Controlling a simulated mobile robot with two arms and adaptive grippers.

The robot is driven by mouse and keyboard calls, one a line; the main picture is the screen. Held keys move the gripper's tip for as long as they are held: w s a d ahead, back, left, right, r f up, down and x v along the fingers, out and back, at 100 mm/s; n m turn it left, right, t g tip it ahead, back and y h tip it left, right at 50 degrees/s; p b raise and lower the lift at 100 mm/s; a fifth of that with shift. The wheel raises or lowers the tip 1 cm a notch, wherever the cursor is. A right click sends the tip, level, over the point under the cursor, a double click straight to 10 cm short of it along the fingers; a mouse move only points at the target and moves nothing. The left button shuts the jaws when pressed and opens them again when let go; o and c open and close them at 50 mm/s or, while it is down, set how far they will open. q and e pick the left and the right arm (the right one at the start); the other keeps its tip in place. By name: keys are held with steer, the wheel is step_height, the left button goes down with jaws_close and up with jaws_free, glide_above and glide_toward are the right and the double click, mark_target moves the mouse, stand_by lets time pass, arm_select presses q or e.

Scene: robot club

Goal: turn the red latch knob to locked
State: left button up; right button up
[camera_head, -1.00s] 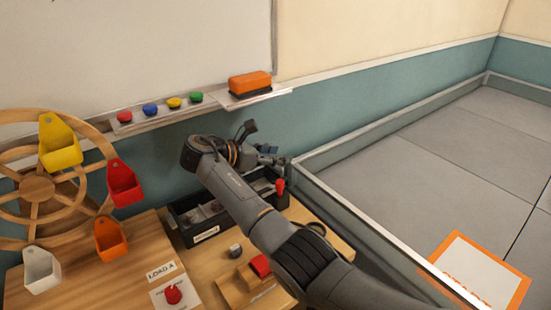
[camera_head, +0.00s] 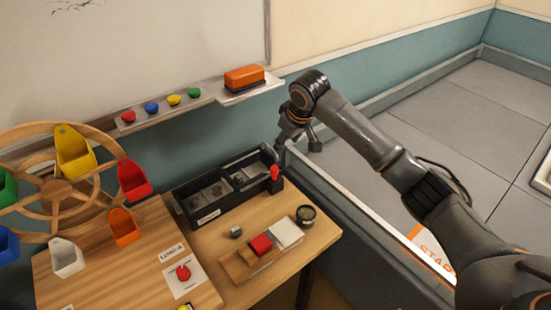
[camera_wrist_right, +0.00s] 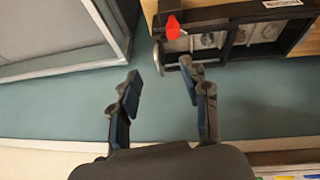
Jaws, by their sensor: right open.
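A red latch knob (camera_head: 275,173) sits at the right end of a black divided box (camera_head: 214,211) on the wooden table. In the right wrist view the red knob (camera_wrist_right: 173,27) shows near the top, beyond the fingertips, with the box (camera_wrist_right: 262,50) beside it. My right gripper (camera_head: 298,148) is above and just right of the knob in the head view. In the right wrist view its two fingers (camera_wrist_right: 160,77) are apart with nothing between them. The knob's setting cannot be read. My left gripper is not in view.
Another red knob (camera_head: 183,272) lies on a white card on the wooden board at left, near a wooden wheel (camera_head: 52,196) with coloured buckets. A wooden block with a red piece (camera_head: 261,244) and a dark round container (camera_head: 306,215) stand in front of the box. A low barrier (camera_head: 385,240) runs at right.

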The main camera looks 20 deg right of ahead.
mark_target(275, 168)
steer(key=shift+m+g+y, duration=0.3)
steer(key=shift+m+y, duration=0.2)
steer(key=shift+m, duration=0.1)
steer(key=x, duration=0.4)
steer(key=s+x, duration=0.1)
steer(key=x, duration=0.3)
steer(key=p+x, duration=0.1)
steer(key=x, duration=0.3)
steer(key=shift+s+a+f, duration=0.1)
steer(key=shift+a+f, duration=0.35)
steer(key=shift+f, duration=0.15)
steer(key=shift+c, duration=0.4)
jaws_close()
